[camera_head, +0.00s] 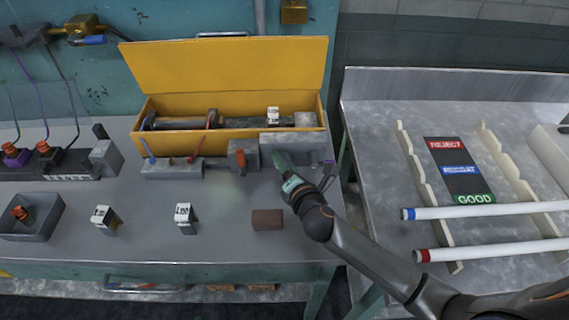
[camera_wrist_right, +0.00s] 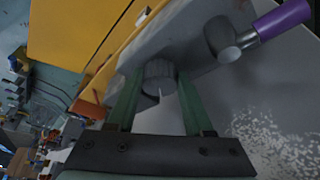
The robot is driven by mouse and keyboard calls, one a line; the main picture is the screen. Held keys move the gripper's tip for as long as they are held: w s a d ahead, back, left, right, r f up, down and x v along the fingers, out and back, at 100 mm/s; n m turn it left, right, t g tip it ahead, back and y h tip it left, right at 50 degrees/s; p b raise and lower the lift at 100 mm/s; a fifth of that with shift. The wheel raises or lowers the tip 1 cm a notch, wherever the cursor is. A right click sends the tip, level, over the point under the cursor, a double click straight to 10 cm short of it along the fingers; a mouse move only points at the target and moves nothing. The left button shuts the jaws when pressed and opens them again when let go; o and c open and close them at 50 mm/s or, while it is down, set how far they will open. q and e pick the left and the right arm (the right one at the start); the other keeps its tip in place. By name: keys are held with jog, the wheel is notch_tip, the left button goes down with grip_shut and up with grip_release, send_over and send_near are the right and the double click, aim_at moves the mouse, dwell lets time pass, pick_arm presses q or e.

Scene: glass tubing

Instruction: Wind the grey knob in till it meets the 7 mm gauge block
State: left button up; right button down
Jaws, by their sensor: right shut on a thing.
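My right gripper (camera_head: 287,174) reaches to the grey fixture (camera_head: 291,142) at the bench's right end. In the right wrist view its two green fingers (camera_wrist_right: 158,88) are shut on the grey ribbed knob (camera_wrist_right: 158,72), one on each side. In the head view I cannot make out the knob behind the gripper. White-labelled blocks stand on the bench, one at the left (camera_head: 104,219) and one in the middle (camera_head: 184,218). A third (camera_head: 273,115) shows above the fixture, by the yellow box. I cannot read which is 7 mm, nor see any gap at the knob. My left gripper is out of view.
A purple handle (camera_wrist_right: 280,18) sticks out beside the knob. An open yellow box (camera_head: 225,60) stands behind. A brown block (camera_head: 267,219) lies just left of my right arm. A side table (camera_head: 380,175) with white tubes (camera_head: 490,210) is at the right.

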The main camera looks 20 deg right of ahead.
jog(key=shift+d+r, duration=0.1)
jog(key=shift+c, duration=1.5)
grip_release()
jog(key=v, duration=1.2)
jog(key=shift+s, duration=0.25)
